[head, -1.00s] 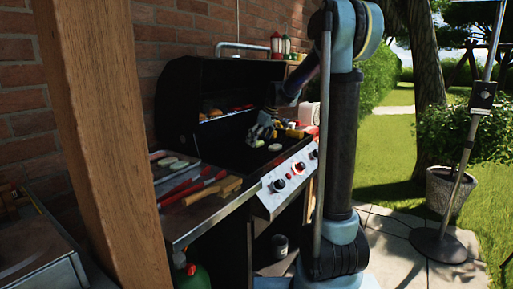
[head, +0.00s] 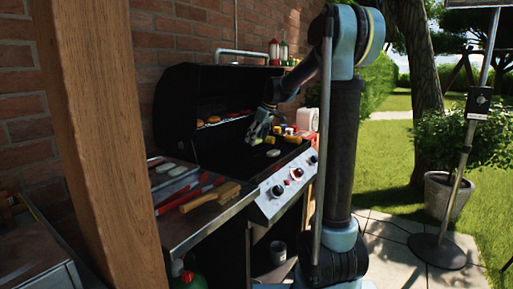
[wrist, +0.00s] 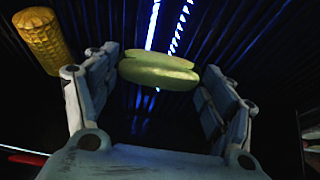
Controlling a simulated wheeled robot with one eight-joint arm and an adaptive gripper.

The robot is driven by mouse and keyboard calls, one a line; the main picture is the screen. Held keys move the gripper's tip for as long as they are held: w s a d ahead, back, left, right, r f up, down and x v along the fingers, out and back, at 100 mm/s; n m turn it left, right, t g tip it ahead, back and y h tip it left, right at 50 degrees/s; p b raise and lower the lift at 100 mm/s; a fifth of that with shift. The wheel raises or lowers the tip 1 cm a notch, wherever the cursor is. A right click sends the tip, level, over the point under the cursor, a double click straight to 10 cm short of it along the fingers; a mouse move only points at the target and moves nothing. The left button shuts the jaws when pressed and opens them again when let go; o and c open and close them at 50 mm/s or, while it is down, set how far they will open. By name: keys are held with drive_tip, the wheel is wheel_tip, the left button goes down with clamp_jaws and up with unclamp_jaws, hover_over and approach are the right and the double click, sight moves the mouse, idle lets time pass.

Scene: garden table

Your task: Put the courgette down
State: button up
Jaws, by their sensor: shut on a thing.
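The courgette (wrist: 158,70) is pale green and rounded, with a notch at its left edge, and sits between the fingertips of my gripper (wrist: 160,85) in the wrist view. I cannot tell whether it is one piece or two layers. In the head view my gripper (head: 258,134) is over the grill grate (head: 235,160), shut on the courgette, which is mostly hidden by the fingers there. A pale round slice (head: 272,153) lies on the grate just right of and below my gripper.
Corn pieces (head: 293,139) lie on the grate to the right; one cob (wrist: 42,40) shows at the wrist view's upper left. The raised black lid (head: 180,105) stands behind. A side shelf (head: 185,222) holds a tray, red-handled tools and a wooden-handled brush (head: 212,196).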

sight(258, 141)
wheel_tip(258, 141, up, 6)
drive_tip(key=shift+f, duration=5)
drive_tip(key=o, duration=1.1)
drive_tip(key=shift+c, duration=0.2)
